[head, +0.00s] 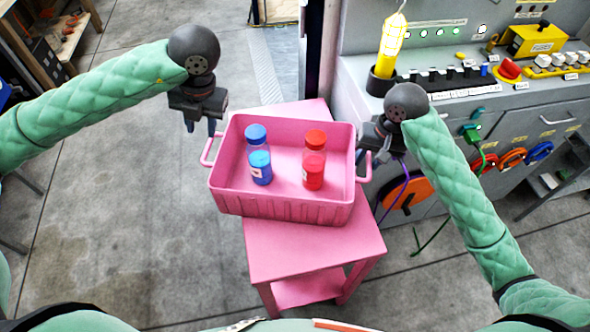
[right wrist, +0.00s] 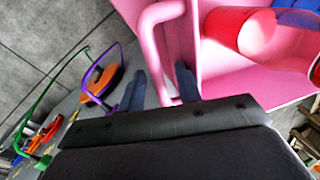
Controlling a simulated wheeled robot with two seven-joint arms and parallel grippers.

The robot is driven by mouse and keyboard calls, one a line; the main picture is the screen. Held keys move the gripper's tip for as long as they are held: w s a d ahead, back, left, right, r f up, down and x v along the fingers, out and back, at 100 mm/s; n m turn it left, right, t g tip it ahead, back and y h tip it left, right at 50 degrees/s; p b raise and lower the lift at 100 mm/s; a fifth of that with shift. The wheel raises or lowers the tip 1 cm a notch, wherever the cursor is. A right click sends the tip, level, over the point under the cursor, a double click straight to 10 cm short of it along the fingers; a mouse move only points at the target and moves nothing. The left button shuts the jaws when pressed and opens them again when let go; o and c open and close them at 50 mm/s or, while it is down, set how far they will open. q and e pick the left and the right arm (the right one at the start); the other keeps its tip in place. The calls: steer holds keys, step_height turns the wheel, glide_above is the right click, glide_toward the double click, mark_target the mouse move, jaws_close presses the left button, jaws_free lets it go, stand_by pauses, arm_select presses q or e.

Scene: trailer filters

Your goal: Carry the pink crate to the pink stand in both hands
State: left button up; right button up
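The pink crate (head: 285,207) sits upright on a pink stand (head: 315,250). It holds a blue-capped bottle (head: 259,155) and a red-capped bottle (head: 314,160), both upright; the red one also shows in the right wrist view (right wrist: 262,35). My left gripper (head: 200,127) is open and empty, just above the crate's left handle (head: 207,152). My right gripper (head: 368,154) is at the crate's right handle (head: 364,168). In the right wrist view its fingers (right wrist: 161,87) are apart, with the handle (right wrist: 152,40) reaching between them; contact is unclear.
A grey workbench (head: 440,95) with a yellow lamp (head: 391,45) stands close on the right, near my right arm. An orange cable reel (head: 408,196) hangs on its side. Shelving (head: 45,55) is at the far left. The floor on the left is clear.

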step_height(320, 180, up, 12)
steer(key=d, duration=0.2)
steer(key=shift+d+f, duration=0.15)
steer(key=shift+f, duration=0.1)
steer(key=shift+s, duration=0.1)
stand_by(0.3)
